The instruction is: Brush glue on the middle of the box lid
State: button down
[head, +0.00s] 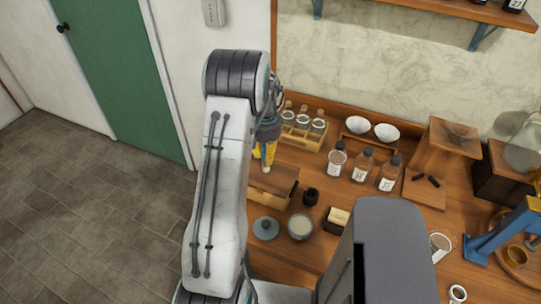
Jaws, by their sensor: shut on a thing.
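My gripper (267,152), with yellow parts, points down over the left end of the bench, partly hidden by my arm. It is shut on what seems to be the brush; only a small pale end (266,168) shows below the fingers. The wooden box (269,198) stands just under it, with a darker brown lid (282,180) on top. The pale end is over the lid's back part; I cannot tell whether it touches. My arm hides the box's left side. An open round pot (300,227) with pale contents, likely glue, stands in front of the box.
A grey round lid (265,229) lies left of the pot. A small dark jar (310,196) and a pale block (337,219) stand to the right. Labelled bottles (361,166), a vial rack (303,130) and white bowls (386,132) fill the back.

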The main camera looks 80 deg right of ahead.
jog(key=shift+w+d, duration=0.15)
jog(key=shift+w, duration=0.55)
jog(key=shift+s, duration=0.1)
jog(key=shift+s+a+b, duration=0.15)
jog(key=shift+s+a, duration=0.05)
jog(key=shift+s, duration=0.55)
jog(key=shift+s+a+b, duration=0.15)
jog(key=shift+s+a, duration=0.05)
jog(key=shift+s, duration=0.5)
jog(key=shift+s+a+b, duration=0.15)
jog(key=shift+s+a, duration=0.05)
jog(key=shift+s, duration=0.55)
jog(key=shift+a, duration=0.1)
jog(key=shift+w+a+f+b, duration=0.1)
jog(key=shift+w+a+b, duration=0.05)
jog(key=shift+a+b, duration=0.45)
jog(key=shift+w+d, duration=0.25)
jog(key=shift+w, duration=0.9)
jog(key=shift+w+d, duration=0.25)
jog(key=shift+w, duration=0.9)
jog(key=shift+s+a, duration=0.2)
jog(key=shift+s, duration=0.55)
jog(key=shift+s+a, duration=0.2)
jog(key=shift+s, duration=0.6)
jog(key=shift+s+a, duration=0.2)
jog(key=shift+s, duration=0.55)
